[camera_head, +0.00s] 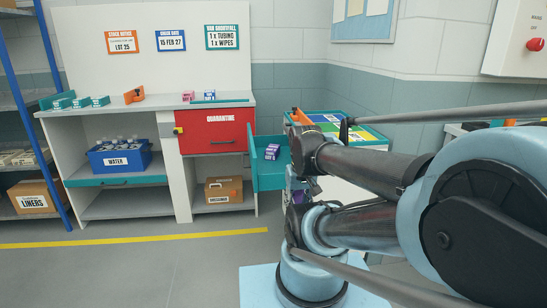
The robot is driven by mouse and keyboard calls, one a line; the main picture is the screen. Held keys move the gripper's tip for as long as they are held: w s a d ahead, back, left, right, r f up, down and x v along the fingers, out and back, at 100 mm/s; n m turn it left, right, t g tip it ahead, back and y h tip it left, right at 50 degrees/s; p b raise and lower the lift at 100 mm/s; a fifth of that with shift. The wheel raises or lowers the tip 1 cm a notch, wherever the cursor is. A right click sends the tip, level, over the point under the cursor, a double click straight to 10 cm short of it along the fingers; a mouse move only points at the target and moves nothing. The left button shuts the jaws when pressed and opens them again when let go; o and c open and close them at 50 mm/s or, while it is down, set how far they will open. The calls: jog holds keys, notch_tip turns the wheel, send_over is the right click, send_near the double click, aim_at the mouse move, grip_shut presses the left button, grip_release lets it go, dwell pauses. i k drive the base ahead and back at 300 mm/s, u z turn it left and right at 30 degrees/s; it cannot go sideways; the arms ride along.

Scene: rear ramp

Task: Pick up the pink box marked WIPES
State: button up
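A small pink item (188,96) lies on the counter below the dark-blue date sign; its marking is too small to read, so I cannot tell if it is the WIPES box. A purple box with white lettering (272,151) sits in the open teal tray at the end of the counter; its words are not legible. My arm comes in from the right and folds in front of the trolley. My gripper (312,186) seems to be the small grey part behind the arm's links, just right of the teal tray. Its fingers are largely hidden, and I see nothing clearly held.
The counter (150,104) carries small teal and orange holders, with a red QUARANTINE drawer (217,138) below. A blue WATER crate (120,157) and cardboard boxes stand on lower shelves. A trolley with a coloured top (335,124) stands behind my arm. Grey floor at left is clear.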

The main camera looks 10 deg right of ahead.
aim_at(187, 96)
jog(key=z, duration=0.05)
jog(key=i, duration=1)
jog(key=u, duration=0.05)
